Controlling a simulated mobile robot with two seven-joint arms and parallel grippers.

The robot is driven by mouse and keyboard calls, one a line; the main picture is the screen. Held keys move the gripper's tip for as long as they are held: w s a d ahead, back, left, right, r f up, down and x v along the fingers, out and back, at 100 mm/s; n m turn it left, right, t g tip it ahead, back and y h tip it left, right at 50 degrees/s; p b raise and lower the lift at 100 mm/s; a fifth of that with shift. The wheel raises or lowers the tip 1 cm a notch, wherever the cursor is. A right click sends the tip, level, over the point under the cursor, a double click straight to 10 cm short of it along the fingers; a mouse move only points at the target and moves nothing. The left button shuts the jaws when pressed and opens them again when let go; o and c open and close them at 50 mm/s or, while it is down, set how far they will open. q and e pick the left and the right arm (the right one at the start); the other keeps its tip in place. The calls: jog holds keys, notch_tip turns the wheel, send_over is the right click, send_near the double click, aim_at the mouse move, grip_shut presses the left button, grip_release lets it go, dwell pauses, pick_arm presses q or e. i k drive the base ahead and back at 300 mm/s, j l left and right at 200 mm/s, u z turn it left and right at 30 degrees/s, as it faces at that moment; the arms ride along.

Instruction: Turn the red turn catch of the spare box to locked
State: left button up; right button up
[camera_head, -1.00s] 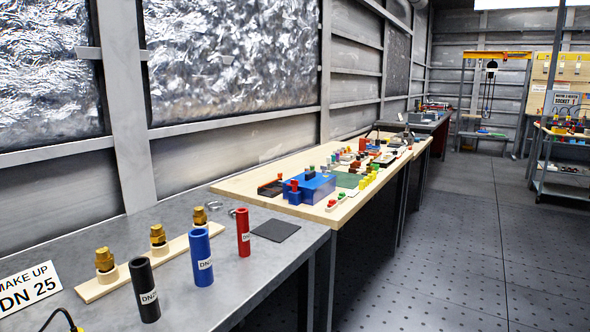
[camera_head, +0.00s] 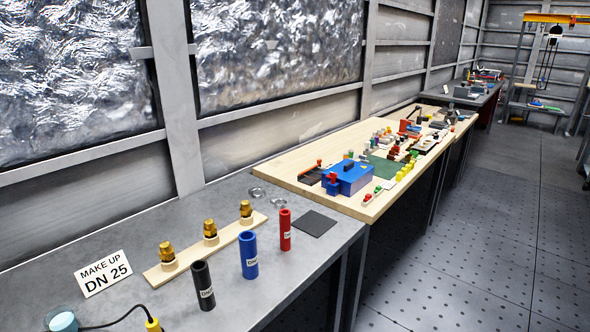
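A blue box (camera_head: 350,178) stands on the wooden bench top (camera_head: 300,163) in the middle of the view. Small red parts show on and near it, one of them a red piece (camera_head: 333,177) at its front left corner. From this distance I cannot tell which part is the turn catch or how it is turned. Neither of my grippers shows in this view.
The nearer grey bench (camera_head: 130,228) carries a board with brass fittings (camera_head: 210,230), black (camera_head: 203,285), blue (camera_head: 248,255) and red (camera_head: 285,230) cylinders, a dark square mat (camera_head: 314,223) and a "MAKE UP DN 25" sign (camera_head: 104,272). Open floor (camera_head: 470,245) lies to the right.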

aim_at(333, 175)
jog(key=i+l+u, duration=0.15)
jog(key=l+u, duration=0.15)
jog(key=u, duration=0.2)
jog(key=i+l+u, duration=0.1)
jog(key=l+u, duration=0.2)
jog(key=u, duration=0.2)
jog(key=l+u, duration=0.35)
jog(key=l, duration=0.55)
jog(key=i, duration=0.05)
